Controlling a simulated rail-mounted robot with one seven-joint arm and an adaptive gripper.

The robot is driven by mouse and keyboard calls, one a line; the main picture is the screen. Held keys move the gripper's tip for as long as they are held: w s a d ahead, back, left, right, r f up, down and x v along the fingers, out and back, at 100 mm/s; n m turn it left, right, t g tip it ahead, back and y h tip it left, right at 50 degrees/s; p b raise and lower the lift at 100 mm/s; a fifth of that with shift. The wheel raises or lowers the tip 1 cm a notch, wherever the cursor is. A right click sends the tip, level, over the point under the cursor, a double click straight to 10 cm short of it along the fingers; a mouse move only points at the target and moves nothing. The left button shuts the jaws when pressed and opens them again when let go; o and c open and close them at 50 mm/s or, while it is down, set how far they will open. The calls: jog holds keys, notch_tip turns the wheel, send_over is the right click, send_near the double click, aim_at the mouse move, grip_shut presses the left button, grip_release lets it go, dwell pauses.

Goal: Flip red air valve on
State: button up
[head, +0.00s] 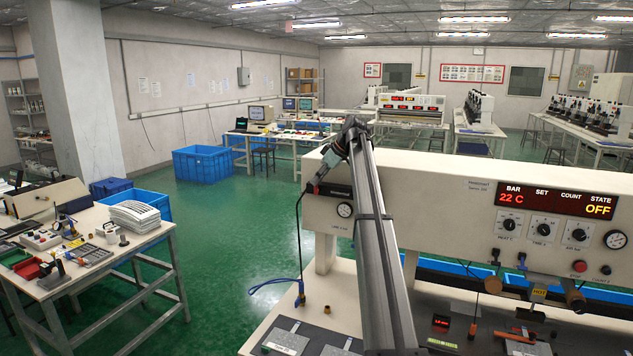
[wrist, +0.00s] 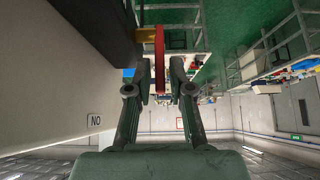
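The red air valve lever (wrist: 160,58) shows in the wrist view as a narrow upright red bar beside a brass fitting (wrist: 146,34) on a dark block. My gripper (wrist: 161,72) is open, with one finger on each side of the lever's end. A small gap shows between the lever and each finger. The valve cannot be made out clearly there.
The machine's display (head: 557,200) reads "22 C" and "OFF". A pressure gauge (head: 344,210) sits on the panel near my gripper. A "NO" label (wrist: 94,120) is on the pale panel. A dark cable hangs below my gripper. Open green floor lies left of the machine.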

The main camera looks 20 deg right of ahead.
jog(key=v, duration=1.1)
jog(key=shift+f, duration=0.1)
